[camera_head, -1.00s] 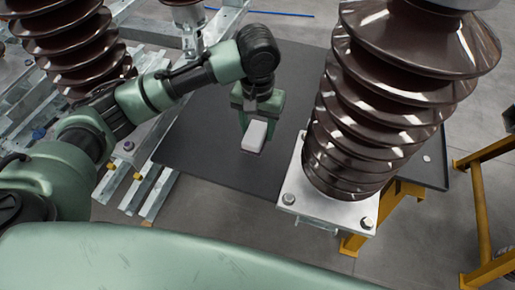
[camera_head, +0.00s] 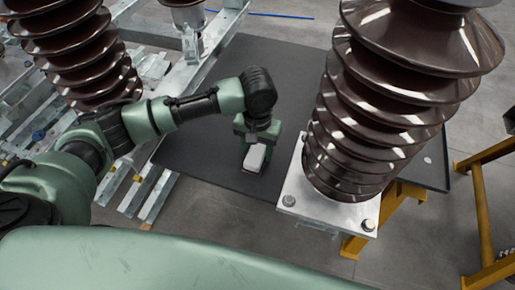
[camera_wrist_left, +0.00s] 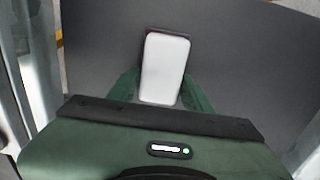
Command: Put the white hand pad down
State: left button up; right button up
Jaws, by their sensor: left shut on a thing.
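The white hand pad (camera_head: 255,157) is a small white block with rounded corners and a darker base. My left gripper (camera_head: 254,152) is shut on it, with green fingers on its two sides. In the left wrist view the pad (camera_wrist_left: 165,66) stands out between the fingers (camera_wrist_left: 163,95). The pad is over the dark grey mat (camera_head: 200,155), near its front part. I cannot tell whether its underside touches the mat. My right gripper is not in view.
A large brown ribbed insulator (camera_head: 375,110) on a metal base plate (camera_head: 325,205) stands close to the right of my left gripper. Metal rails (camera_head: 195,60) and another insulator (camera_head: 75,50) are at the left. Yellow frames (camera_head: 480,210) stand at the right. The mat is otherwise bare.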

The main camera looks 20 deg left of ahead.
aim_at(258, 149)
pick_arm(q)
jog(key=o, duration=1.4)
jog(key=shift+f, duration=0.1)
notch_tip(258, 149, up, 12)
jog(key=shift+r, duration=0.15)
